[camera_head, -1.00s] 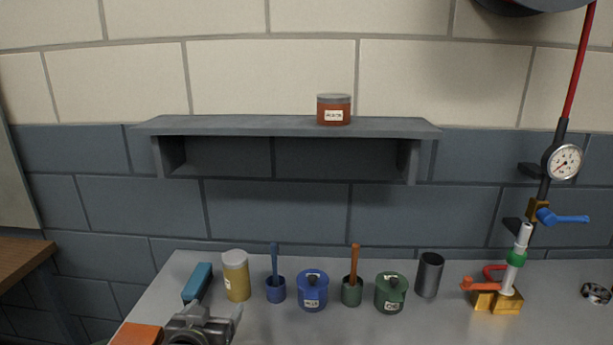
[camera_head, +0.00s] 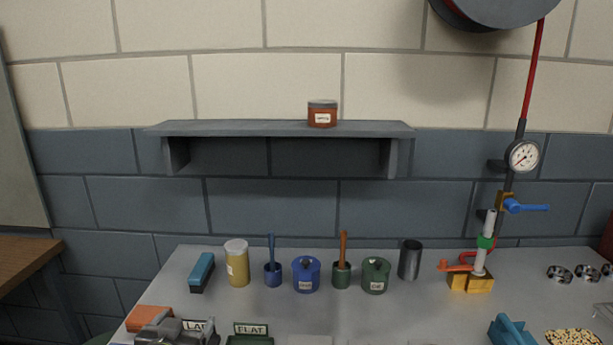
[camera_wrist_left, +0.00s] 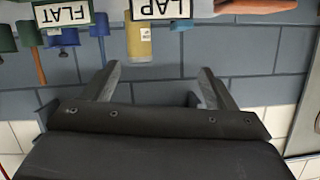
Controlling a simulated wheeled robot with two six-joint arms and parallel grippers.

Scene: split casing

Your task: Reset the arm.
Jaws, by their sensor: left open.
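My left gripper (camera_head: 178,332) shows at the bottom left of the head view, cut by the lower edge, near the orange block (camera_head: 149,318) and the LAP sign (camera_head: 198,326). In the left wrist view, its two fingers (camera_wrist_left: 158,75) stand wide apart with nothing held between them. That view is upside down, and the yellow jar (camera_wrist_left: 139,42) and LAP sign show beyond the fingers. My right gripper is in neither view.
On the grey bench stand a blue-topped brush (camera_head: 202,272), the yellow jar (camera_head: 237,264), blue and green pots (camera_head: 306,274), a dark cup (camera_head: 410,260) and a brass valve stand (camera_head: 471,282).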

